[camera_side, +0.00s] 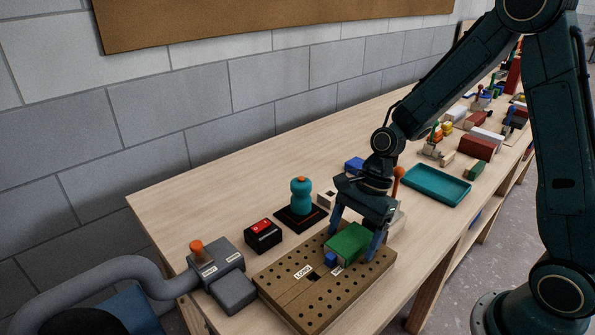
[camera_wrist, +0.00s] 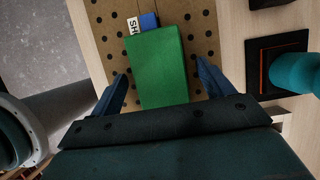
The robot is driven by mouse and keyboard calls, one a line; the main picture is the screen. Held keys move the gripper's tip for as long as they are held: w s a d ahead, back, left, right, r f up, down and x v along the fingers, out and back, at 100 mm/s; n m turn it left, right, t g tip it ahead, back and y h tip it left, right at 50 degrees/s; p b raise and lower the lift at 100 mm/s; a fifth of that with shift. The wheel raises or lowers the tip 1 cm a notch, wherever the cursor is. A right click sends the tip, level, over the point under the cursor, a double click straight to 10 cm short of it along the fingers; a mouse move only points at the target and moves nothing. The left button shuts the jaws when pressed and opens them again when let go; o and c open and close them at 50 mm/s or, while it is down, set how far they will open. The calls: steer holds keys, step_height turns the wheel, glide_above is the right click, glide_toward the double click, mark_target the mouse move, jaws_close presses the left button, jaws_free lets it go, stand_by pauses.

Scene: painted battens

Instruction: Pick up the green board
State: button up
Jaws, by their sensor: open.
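The green board (camera_side: 348,243) lies on the perforated wooden pegboard (camera_side: 284,302), on top of or against a small blue piece (camera_side: 331,258). In the wrist view the green board (camera_wrist: 158,68) lies between my fingers, and the blue piece (camera_wrist: 149,20) sticks out past its far end. My gripper (camera_side: 356,236) is low over the pegboard with its blue fingers spread on either side of the green board. In the wrist view my gripper (camera_wrist: 162,88) is open, with a gap showing between each finger and the board.
Left of the pegboard stand a grey box with an orange knob (camera_side: 197,247) and a black-and-red block (camera_side: 262,235). A teal figure on a dark square base (camera_side: 301,196) stands behind. A teal tray (camera_side: 437,185) lies to the right. The pegboard's front part is bare.

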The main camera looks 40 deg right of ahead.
mark_target(353, 237)
stand_by(0.3)
steer(key=c, duration=1.1)
steer(key=shift+r, duration=0.15)
step_height(353, 237, up, 20)
stand_by(0.6)
